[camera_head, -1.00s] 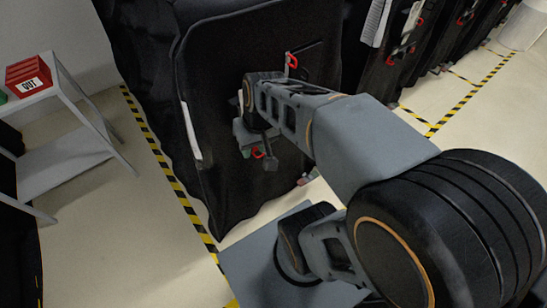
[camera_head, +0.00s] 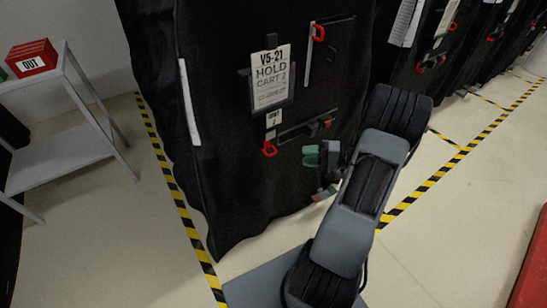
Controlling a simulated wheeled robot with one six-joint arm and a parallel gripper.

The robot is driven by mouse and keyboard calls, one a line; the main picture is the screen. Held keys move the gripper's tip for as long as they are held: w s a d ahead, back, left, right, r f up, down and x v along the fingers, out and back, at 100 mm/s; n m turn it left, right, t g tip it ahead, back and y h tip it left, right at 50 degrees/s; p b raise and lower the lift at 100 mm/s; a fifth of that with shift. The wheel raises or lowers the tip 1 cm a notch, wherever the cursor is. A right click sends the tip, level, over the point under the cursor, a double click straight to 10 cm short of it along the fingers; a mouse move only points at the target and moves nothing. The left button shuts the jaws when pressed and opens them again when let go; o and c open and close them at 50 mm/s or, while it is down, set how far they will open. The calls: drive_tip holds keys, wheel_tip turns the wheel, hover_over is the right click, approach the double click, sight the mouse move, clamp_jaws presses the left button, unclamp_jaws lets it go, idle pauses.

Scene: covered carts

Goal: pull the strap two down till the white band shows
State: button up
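A black covered cart (camera_head: 225,190) stands ahead with a white sign (camera_head: 271,78) reading "V5-21 HOLD CART 2". Below the sign is a small white tag (camera_head: 273,120) with a red pull loop (camera_head: 268,149) under it. A dark slanted strip (camera_head: 300,130) with a red bit at its right end lies beside the tag. Another red loop (camera_head: 318,33) hangs higher, at the upper right. I cannot tell which is strap two, and I make out no white band. My gripper (camera_head: 312,155), with green fingertips, is right of the lower loop, apart from it; its opening is unclear.
A grey shelf table (camera_head: 65,165) with a red box (camera_head: 32,58) marked "OUT" stands at left. More covered carts (camera_head: 440,60) line the right. Yellow-black floor tape (camera_head: 165,180) runs along both sides. A red edge (camera_head: 532,265) shows at lower right.

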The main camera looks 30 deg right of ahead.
sight(273, 154)
drive_tip(key=b+x, duration=0.1)
drive_tip(key=x, duration=1.1)
clamp_jaws()
idle(0.3)
